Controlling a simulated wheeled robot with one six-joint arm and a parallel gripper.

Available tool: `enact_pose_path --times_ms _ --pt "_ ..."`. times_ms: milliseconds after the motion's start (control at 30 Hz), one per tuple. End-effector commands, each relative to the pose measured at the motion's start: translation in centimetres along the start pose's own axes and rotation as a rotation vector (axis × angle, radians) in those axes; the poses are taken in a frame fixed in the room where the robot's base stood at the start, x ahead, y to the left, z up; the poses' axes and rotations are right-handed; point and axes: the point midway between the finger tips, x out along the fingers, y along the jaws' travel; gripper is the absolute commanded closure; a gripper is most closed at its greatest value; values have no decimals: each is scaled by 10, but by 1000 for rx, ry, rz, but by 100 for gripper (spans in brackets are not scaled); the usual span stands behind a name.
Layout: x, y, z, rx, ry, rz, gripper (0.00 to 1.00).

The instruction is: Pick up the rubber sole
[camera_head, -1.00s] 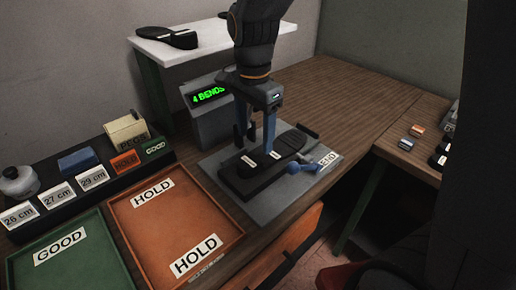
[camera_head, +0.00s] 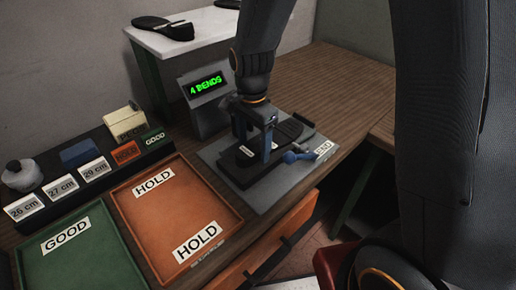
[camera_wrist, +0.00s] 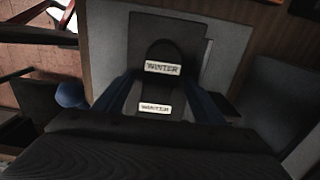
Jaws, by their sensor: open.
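The rubber sole (camera_head: 288,131) is dark and lies flat on the press plate. In the wrist view the sole (camera_wrist: 172,50) carries two white labels reading WINTER. My gripper (camera_head: 254,146) is open and low over the sole. In the wrist view the blue fingers of my gripper (camera_wrist: 160,100) stand on either side of the sole, near the lower label. I cannot tell whether they touch it. My gripper and wrist hide part of the sole.
The press base (camera_head: 262,198) has a blue-knobbed lever (camera_head: 290,156) close by my gripper. A display (camera_head: 205,84) behind reads 4 BENDS. An orange HOLD tray (camera_head: 180,215) and a green GOOD tray (camera_head: 75,260) lie left. Another sole (camera_head: 165,27) rests on a white shelf (camera_head: 205,38).

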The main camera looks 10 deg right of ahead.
Motion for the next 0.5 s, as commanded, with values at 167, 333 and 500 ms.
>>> enact_pose_path --times_ms 167,333,500 --pt "0 0 0 0 0 0 43" --pt "0 0 0 0 0 0 71" --pt "0 0 0 0 0 0 89"
